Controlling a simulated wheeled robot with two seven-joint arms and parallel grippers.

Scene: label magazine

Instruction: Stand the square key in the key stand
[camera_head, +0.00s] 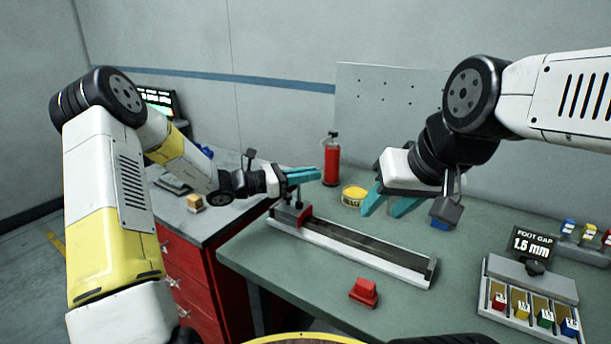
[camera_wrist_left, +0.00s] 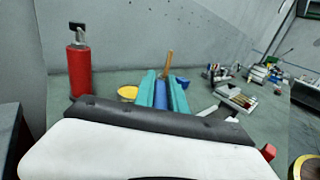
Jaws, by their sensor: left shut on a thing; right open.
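My left gripper (camera_head: 304,175) is above the back of the green table, beyond the rail's red end. In the left wrist view its teal fingers (camera_wrist_left: 163,92) are shut on a slim blue piece (camera_wrist_left: 160,95). A tan rod (camera_wrist_left: 168,62) rises beyond it; I cannot tell whether they are one part, or whether this is the square key. In the head view the held piece cannot be made out. My right gripper (camera_head: 389,201) is open and empty above the table. I cannot tell for certain which thing is the key stand.
A long rail (camera_head: 395,259) with a red end block lies across the table. A red block (camera_head: 364,292) stands in front. A red extinguisher (camera_head: 331,160) and yellow roll (camera_head: 353,195) stand behind.

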